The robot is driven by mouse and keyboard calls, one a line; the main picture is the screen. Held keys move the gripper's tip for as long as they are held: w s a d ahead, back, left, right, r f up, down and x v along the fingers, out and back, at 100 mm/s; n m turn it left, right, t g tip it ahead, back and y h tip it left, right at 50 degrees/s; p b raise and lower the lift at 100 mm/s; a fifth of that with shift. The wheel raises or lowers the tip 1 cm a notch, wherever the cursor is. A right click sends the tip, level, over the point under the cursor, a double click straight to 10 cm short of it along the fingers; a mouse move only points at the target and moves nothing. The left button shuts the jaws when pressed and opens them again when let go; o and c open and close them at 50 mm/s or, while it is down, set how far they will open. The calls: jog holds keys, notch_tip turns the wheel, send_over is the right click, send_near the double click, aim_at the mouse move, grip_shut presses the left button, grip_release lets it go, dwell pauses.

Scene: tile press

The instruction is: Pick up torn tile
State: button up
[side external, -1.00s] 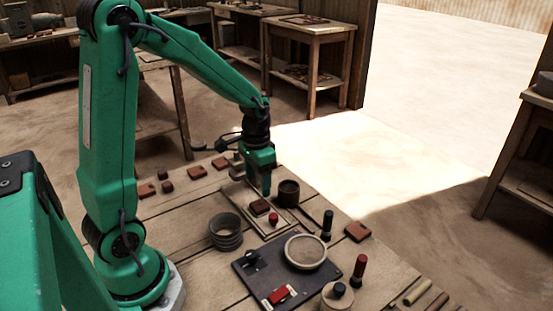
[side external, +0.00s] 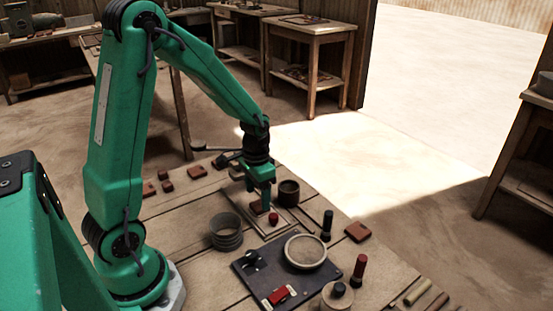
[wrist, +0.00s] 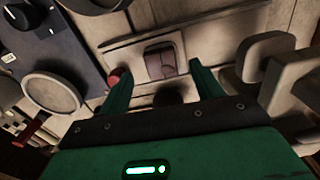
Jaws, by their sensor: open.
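A small reddish-brown tile (wrist: 160,62), apparently the torn one, lies on a flat pale board (side external: 250,222) on the bench. A dark jagged line crosses its top in the wrist view. My gripper (side external: 262,200) points down just above it, and the tile is mostly hidden behind the fingers in the side view. In the wrist view my gripper (wrist: 160,70) is open, with one green finger to each side of the tile and nothing held. I cannot tell how far above the tile the fingertips are.
A small red knob (side external: 273,218) stands close to the tile. A dark cup (side external: 288,192) is just right of my gripper, and a ribbed grey ring stack (side external: 225,232) stands to the left. A dark panel with a round dish (side external: 306,252) lies in front. Several other tiles lie around.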

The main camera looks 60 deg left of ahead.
aim_at(258, 205)
jog(key=shift+f, duration=1.6)
jog(key=c, duration=1.1)
